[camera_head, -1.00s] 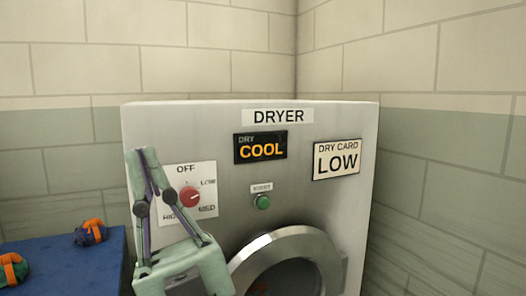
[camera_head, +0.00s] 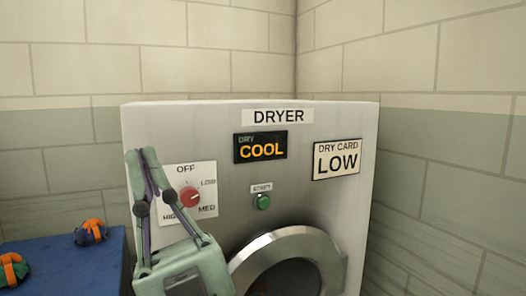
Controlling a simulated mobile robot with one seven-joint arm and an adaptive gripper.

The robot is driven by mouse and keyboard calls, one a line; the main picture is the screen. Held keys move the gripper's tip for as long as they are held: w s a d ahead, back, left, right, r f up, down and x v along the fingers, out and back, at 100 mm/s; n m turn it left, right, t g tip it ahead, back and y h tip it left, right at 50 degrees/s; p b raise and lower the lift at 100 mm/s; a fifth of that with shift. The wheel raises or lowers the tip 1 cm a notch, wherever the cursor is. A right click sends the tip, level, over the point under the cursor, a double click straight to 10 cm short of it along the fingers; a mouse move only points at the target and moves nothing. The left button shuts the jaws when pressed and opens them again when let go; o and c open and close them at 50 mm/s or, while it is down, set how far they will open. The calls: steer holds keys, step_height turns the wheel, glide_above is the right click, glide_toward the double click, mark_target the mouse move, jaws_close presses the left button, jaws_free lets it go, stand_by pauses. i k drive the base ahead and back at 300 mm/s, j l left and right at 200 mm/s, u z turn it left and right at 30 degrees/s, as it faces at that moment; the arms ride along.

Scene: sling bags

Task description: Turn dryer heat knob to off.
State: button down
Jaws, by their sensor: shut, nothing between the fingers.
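The red heat knob (camera_head: 190,197) sits on a white dial plate (camera_head: 205,174) on the dryer's front. The knob's pale pointer mark is too small to read surely. My gripper (camera_head: 142,154) is shut and empty, its tips raised to the left of the plate. Its right finger crosses in front of the plate's left part, close to the knob. I cannot tell whether it touches the knob.
The dryer (camera_head: 218,130) has a display (camera_head: 260,147) reading DRY COOL, a card (camera_head: 337,160) reading DRY CARD LOW, a green START button (camera_head: 263,202) and a round door (camera_head: 335,262). Bundled bags (camera_head: 90,232) lie on a blue surface (camera_head: 75,265) at left. Walls stand behind and right.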

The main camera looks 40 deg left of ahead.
mark_target(189, 196)
steer(key=k+j+u, duration=0.4)
steer(key=j, duration=0.25)
steer(key=j+u, duration=0.15)
steer(key=j, duration=0.2)
steer(key=k+j+u, duration=0.2)
steer(key=j, duration=0.2)
